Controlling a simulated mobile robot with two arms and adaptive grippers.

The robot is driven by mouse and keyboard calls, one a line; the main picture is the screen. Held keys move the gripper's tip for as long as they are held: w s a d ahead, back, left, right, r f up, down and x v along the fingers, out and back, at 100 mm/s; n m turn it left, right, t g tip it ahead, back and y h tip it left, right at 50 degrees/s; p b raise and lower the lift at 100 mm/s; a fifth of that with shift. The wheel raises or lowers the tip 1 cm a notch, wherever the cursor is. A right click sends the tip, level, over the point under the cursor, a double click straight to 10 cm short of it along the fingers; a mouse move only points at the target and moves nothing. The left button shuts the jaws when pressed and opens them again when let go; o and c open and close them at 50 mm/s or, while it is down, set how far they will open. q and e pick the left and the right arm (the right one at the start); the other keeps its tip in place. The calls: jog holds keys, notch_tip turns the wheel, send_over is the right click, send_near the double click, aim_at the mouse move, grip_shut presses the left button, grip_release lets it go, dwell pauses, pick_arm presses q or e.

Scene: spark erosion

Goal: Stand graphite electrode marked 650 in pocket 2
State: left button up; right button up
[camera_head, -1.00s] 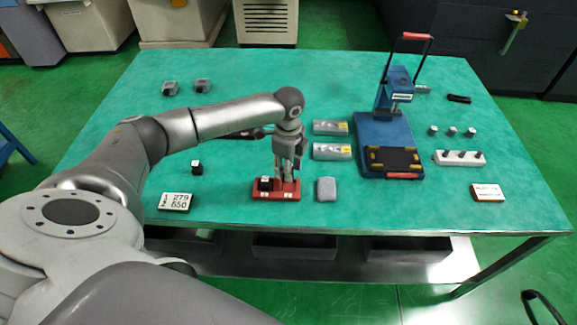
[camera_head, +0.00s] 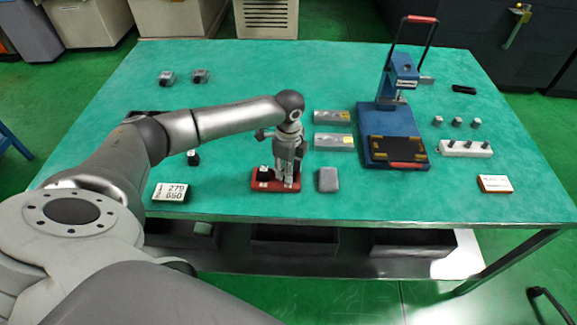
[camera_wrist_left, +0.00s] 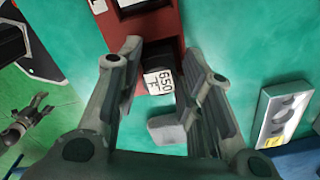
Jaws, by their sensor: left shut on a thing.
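The red holder (camera_head: 261,187) with its pockets lies near the table's front edge, and shows in the left wrist view (camera_wrist_left: 168,22). A black electrode with a white top (camera_head: 264,173) stands in its left part. My left gripper (camera_head: 285,183) points down over the right part, shut on the electrode marked 650 (camera_wrist_left: 159,82). Its white marked top shows between the fingers (camera_wrist_left: 163,84) in the left wrist view. The fingers hide its lower end, so I cannot tell how deep it sits. My right gripper is not in view.
A grey block (camera_head: 328,179) lies close to the holder's right. A card with 279 and 650 (camera_head: 170,192) and another electrode (camera_head: 193,158) are at the left. Two grey blocks (camera_head: 333,141) and a blue press (camera_head: 390,153) are behind and right.

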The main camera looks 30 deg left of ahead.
pick_arm(q)
jog(key=shift+f, duration=0.15)
dwell(0.4)
jog(key=o, duration=0.6)
jog(key=shift+c, duration=0.2)
jog(key=o, duration=0.5)
jog(key=shift+o, duration=0.2)
notch_tip(320, 180, up, 12)
